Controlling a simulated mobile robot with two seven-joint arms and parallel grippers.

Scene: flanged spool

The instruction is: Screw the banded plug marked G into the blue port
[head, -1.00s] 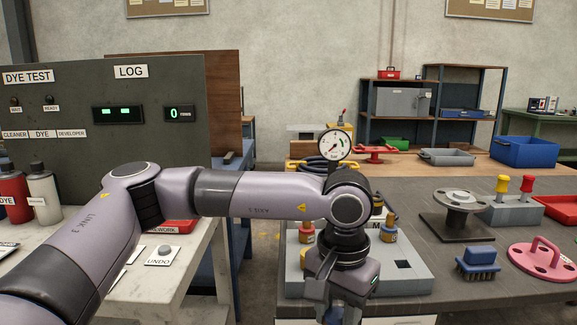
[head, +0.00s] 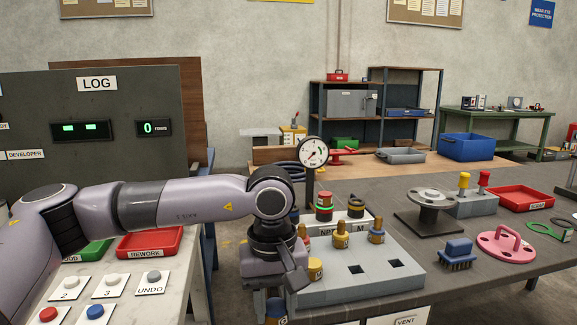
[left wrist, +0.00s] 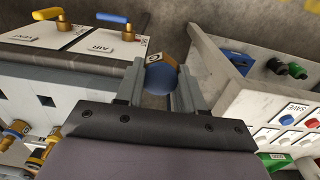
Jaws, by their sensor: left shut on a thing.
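My left gripper (head: 276,300) is at the front left edge of the grey block, with its fingers pointing down. In the left wrist view its two fingers (left wrist: 163,88) are shut on the banded plug (left wrist: 160,76), which has a blue rounded body and a brass-coloured band marked G. A small blue part of the plug (head: 277,310) shows below the gripper in the head view. I cannot pick out the blue port with certainty in either view. My right gripper is not in view.
The grey block (head: 340,290) holds several brass-coloured plugs and has square holes.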

